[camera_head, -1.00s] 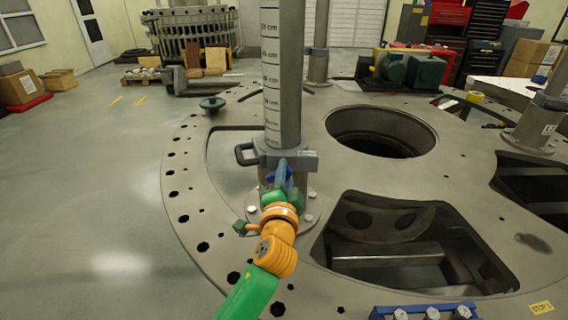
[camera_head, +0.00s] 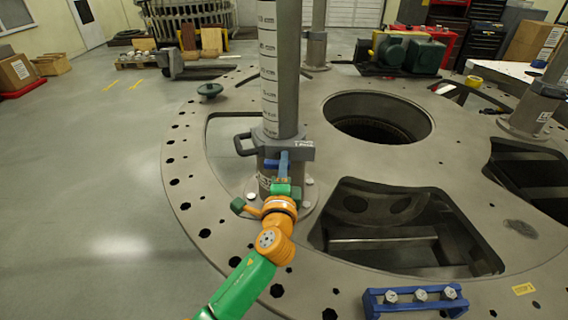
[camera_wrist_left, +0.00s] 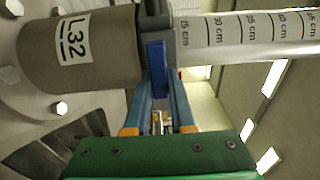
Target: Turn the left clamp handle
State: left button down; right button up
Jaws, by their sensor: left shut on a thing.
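The clamp (camera_head: 298,150) is a grey collar around the base of an upright post with a cm scale (camera_head: 280,75). A grey loop (camera_head: 243,144) sticks out from its left side. Its small blue handle (camera_head: 271,164) is partly hidden by my gripper in the head view. In the left wrist view the blue handle (camera_wrist_left: 156,65) lies between my fingers. My left gripper (camera_head: 283,165), orange and green with blue fingers, is shut on the handle in front of the post; it also shows in the left wrist view (camera_wrist_left: 162,95). My right gripper is not in view.
The large grey turret plate (camera_head: 190,207) has a round opening and several cut-outs. A blue bracket with bolts (camera_head: 415,302) sits at its front edge. Another post base (camera_head: 533,112) stands at the right.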

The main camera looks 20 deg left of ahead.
pick_arm(q)
jog(key=shift+r, duration=0.1)
jog(key=c, duration=0.8)
grip_release()
jog(key=shift+w, duration=0.1)
jog(key=shift+o, duration=0.2)
jog(key=b+v, duration=0.1)
jog(key=v, duration=0.6)
